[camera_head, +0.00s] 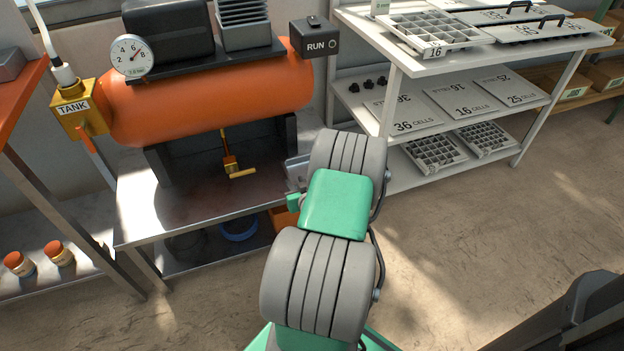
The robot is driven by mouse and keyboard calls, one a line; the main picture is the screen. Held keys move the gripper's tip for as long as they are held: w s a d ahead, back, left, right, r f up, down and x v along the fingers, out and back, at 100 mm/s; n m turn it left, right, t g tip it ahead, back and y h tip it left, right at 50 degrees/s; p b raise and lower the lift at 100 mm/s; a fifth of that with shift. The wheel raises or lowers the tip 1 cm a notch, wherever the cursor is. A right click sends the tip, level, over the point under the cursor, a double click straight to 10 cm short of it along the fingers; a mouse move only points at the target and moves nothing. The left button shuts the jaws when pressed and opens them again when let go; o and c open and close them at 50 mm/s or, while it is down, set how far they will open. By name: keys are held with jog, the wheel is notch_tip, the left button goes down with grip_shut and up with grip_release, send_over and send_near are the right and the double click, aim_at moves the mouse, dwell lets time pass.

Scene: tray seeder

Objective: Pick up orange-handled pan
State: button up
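I cannot make out a whole orange-handled pan. An orange piece (284,222) shows under the right end of the metal bench, partly hidden by my arm; I cannot tell whether it belongs to a pan. A blue round item (238,229) and a dark round item (186,246) sit on the bench's lower shelf, in shadow. My arm reaches forward to the right end of the bench. A grey metal part, likely my gripper (297,172), shows just left of the arm above the bench top. Its fingertips are hidden or unclear, so I see nothing held.
An orange tank (205,98) with a gauge (132,56) stands on the metal bench (135,212). A yellow valve handle (233,168) hangs below the tank. White shelves (400,60) with cell trays stand right. Two small jars (60,253) sit left.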

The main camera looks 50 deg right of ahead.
aim_at(289, 175)
jog(key=b+x, duration=0.1)
jog(key=x, duration=0.7)
jog(key=shift+w+f+b, duration=0.1)
jog(key=shift+w+b, duration=0.05)
jog(key=shift+b, duration=0.2)
grip_shut()
dwell(0.9)
